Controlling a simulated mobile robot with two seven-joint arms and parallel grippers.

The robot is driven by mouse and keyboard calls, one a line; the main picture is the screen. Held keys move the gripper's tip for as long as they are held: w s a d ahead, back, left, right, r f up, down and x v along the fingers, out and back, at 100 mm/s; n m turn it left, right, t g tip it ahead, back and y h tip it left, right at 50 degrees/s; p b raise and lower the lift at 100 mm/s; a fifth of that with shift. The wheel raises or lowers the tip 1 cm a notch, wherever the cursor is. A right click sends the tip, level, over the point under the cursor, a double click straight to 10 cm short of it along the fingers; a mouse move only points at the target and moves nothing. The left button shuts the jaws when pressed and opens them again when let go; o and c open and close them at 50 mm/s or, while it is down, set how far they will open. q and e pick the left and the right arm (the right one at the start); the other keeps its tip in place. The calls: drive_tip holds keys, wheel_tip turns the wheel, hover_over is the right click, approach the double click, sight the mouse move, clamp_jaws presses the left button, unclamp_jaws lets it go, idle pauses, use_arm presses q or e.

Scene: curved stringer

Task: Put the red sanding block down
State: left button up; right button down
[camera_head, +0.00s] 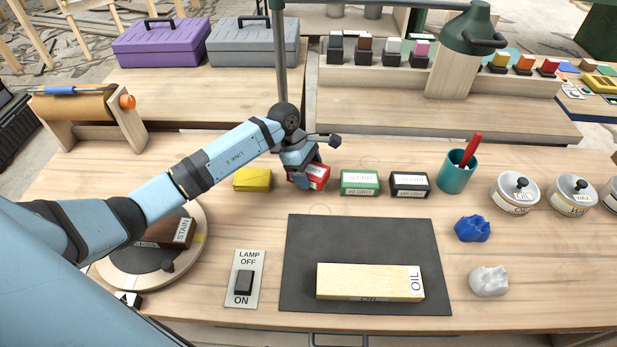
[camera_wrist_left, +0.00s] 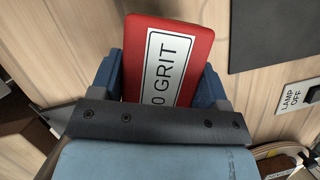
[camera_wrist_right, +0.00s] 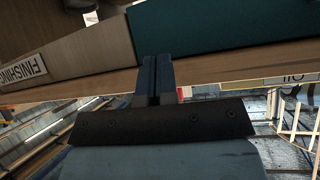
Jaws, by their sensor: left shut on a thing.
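The red sanding block (camera_head: 317,177) is between the yellow block (camera_head: 252,180) and the green block (camera_head: 359,182) at the back of the workbench. My left gripper (camera_head: 303,178) is shut on it from above and partly hides it. In the left wrist view the red block (camera_wrist_left: 168,60) sits between both fingers, its white "GRIT" label facing the camera. I cannot tell whether its underside touches the bench. My right gripper (camera_wrist_right: 158,75) shows in the right wrist view with its fingers together and nothing between them; it is not in the head view.
A black block (camera_head: 409,185) and a teal cup (camera_head: 457,171) stand to the right. In front lie a dark mat (camera_head: 300,270) with a long pale block (camera_head: 365,282), and a lamp switch (camera_head: 244,280). A round turntable (camera_head: 190,262) holding a brown block is under my left arm.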

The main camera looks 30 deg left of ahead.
use_arm(q)
wheel_tip(320, 180, down, 3)
drive_tip(key=shift+r, duration=0.1)
